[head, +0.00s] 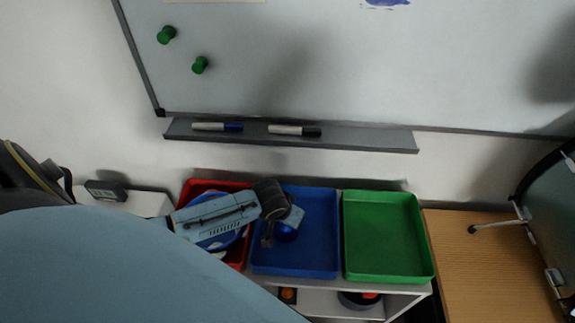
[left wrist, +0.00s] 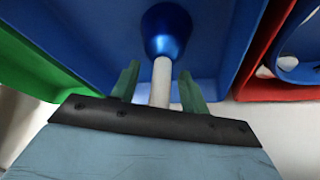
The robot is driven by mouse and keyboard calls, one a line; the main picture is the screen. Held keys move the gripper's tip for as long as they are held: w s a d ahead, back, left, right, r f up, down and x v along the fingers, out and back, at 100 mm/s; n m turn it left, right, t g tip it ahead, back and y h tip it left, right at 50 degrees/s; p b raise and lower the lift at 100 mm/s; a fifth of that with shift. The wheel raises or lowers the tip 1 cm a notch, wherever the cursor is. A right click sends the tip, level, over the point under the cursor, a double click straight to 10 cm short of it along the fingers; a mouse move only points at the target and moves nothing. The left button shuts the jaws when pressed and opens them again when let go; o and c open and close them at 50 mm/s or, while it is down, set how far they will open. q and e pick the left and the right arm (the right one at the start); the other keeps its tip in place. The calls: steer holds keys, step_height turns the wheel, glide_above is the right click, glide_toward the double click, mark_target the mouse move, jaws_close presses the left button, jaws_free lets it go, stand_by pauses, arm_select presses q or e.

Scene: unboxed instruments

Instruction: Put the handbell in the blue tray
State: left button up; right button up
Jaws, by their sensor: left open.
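The handbell has a shiny blue cup (head: 286,233) and a white handle. It is inside the blue tray (head: 318,262), near that tray's left side in the head view. In the left wrist view the handbell (left wrist: 166,32) shows cup and handle, with the handle running back between my fingers. My left gripper (head: 281,226) is over the blue tray. Its green fingers (left wrist: 160,76) stand open on either side of the handle, with gaps visible. The handle is mostly hidden in the head view. My right gripper is not in view.
A red tray (head: 190,190) holding a blue and white round item is at left, partly under my arm. An empty green tray (head: 385,240) is at right. A whiteboard ledge (head: 290,134) with markers is behind. A wooden surface (head: 480,270) lies further right.

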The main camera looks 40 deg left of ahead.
arm_select(q)
steer(key=p+v, duration=0.2)
steer(key=v, duration=1)
steer(key=shift+p, duration=0.4)
